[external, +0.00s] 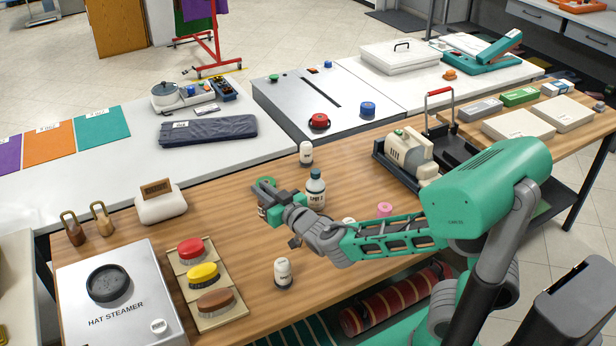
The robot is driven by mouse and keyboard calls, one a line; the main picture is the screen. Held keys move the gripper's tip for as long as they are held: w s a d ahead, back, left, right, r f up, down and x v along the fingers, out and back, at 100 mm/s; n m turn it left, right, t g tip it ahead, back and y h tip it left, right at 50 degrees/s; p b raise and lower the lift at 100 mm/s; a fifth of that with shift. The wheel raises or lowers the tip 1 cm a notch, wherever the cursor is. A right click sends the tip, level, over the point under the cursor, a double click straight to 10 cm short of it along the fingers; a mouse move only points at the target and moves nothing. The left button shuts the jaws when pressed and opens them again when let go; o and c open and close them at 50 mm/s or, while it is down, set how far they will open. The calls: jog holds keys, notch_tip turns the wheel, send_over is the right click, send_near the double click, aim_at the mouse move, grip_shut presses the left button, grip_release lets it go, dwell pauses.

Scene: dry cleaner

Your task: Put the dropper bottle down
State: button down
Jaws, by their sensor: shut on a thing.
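My gripper (266,192), green with dark fingers, is over the middle of the wooden counter (235,245). It is shut on a small dark-and-white object, which I take to be the dropper bottle (262,211). Only a small part of it shows below the fingers; the rest is hidden by the gripper. Whether its base touches the counter I cannot tell. A larger white bottle with a blue-grey cap (316,189) stands just right of the gripper. Small white bottles with dark bases stand behind (306,153) and in front (283,273).
Left are a brush tray (208,318) with three brushes, a hat steamer (115,305) and a white block holder (161,207). A pink item (384,209) is beside my arm. A cream machine (408,150) stands back right. Bare wood lies left of the gripper.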

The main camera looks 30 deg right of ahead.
aim_at(259, 202)
jog(key=shift+w+a+f, duration=0.25)
jog(key=shift+w+f, duration=0.4)
jog(key=shift+f, duration=0.25)
jog(key=shift+f+b, duration=0.5)
jog(key=shift+f, duration=1.15)
jog(key=c, duration=1.4)
grip_release()
jog(key=shift+c, duration=0.2)
jog(key=shift+r+p, duration=0.35)
jog(key=shift+p, duration=0.05)
jog(key=v, duration=1.2)
jog(key=shift+f+b, duration=0.25)
jog(key=shift+b, duration=0.2)
